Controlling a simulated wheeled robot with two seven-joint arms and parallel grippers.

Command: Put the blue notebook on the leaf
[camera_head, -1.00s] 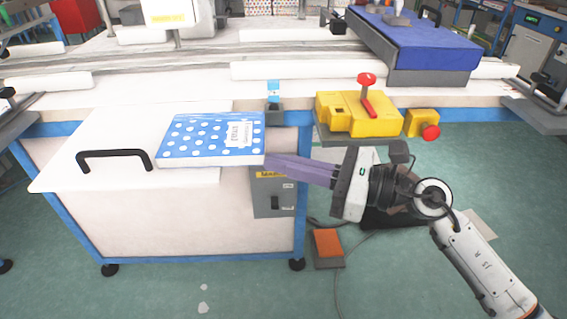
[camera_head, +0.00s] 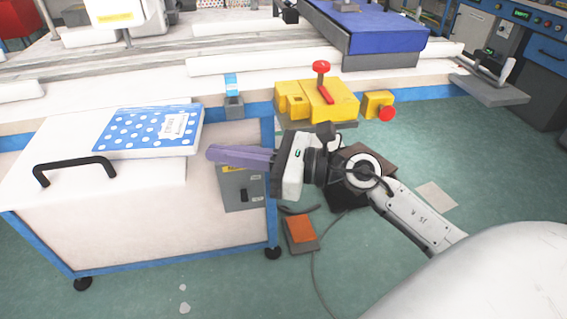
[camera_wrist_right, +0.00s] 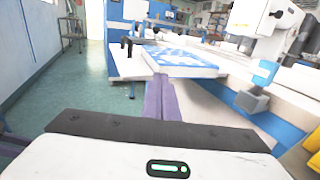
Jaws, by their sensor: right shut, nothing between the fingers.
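The blue notebook (camera_head: 150,132) with white dots and a white label lies flat on the white leaf (camera_head: 75,138), which has a black handle. Its right end is at or past the leaf's right edge; I cannot tell exactly. The notebook also shows in the right wrist view (camera_wrist_right: 178,60), ahead of the fingers. My right gripper (camera_head: 210,153) has long purple fingers, shut and empty, pointing left at the notebook's right end. The fingertips look close to that end but apart from it. In the right wrist view the fingers (camera_wrist_right: 158,98) are together. My left gripper is not in view.
A yellow box with a red lever (camera_head: 318,98) and a red button box (camera_head: 379,105) sit at the table's front edge. A small blue-topped grey block (camera_head: 233,95) stands right of the notebook. A grey control box (camera_head: 242,187) hangs below. Open floor lies in front.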

